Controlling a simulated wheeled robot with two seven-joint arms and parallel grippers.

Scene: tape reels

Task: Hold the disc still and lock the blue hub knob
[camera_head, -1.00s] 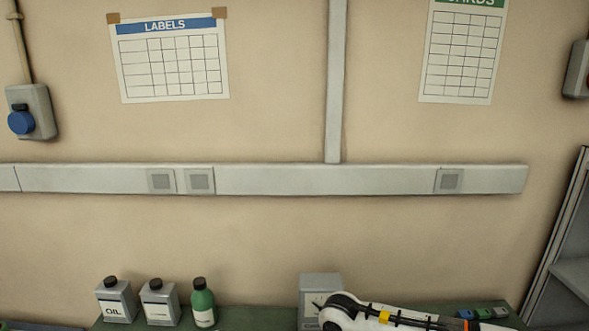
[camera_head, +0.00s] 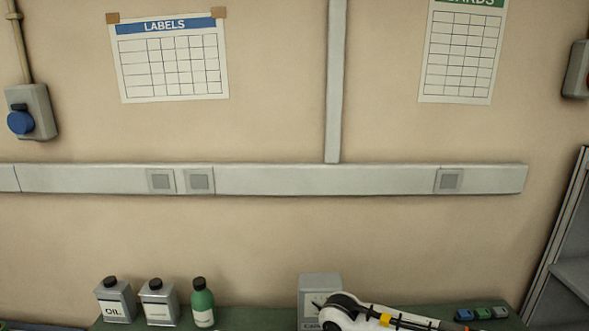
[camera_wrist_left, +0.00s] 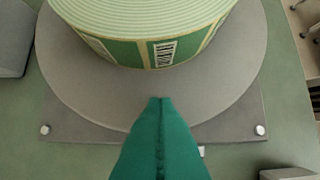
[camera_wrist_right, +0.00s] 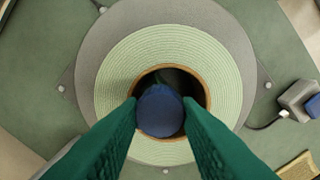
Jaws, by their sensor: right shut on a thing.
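The blue hub knob (camera_wrist_right: 160,112) stands in the centre hole of the tape reel in the right wrist view. My right gripper (camera_wrist_right: 160,106) is shut on the knob, one green finger on each side. The pale green tape reel (camera_wrist_right: 118,75) lies on the grey disc (camera_wrist_right: 92,45). In the left wrist view the reel (camera_wrist_left: 140,22) shows its green labelled side, on the disc (camera_wrist_left: 90,88). My left gripper (camera_wrist_left: 160,102) is shut, its fingertips together over the near part of the disc. Whether they touch the disc I cannot tell. The head view shows neither reel nor knob.
A grey plate with bolts (camera_wrist_left: 250,128) lies under the disc. In the right wrist view a grey box (camera_wrist_right: 297,98) with a cable stands at right.

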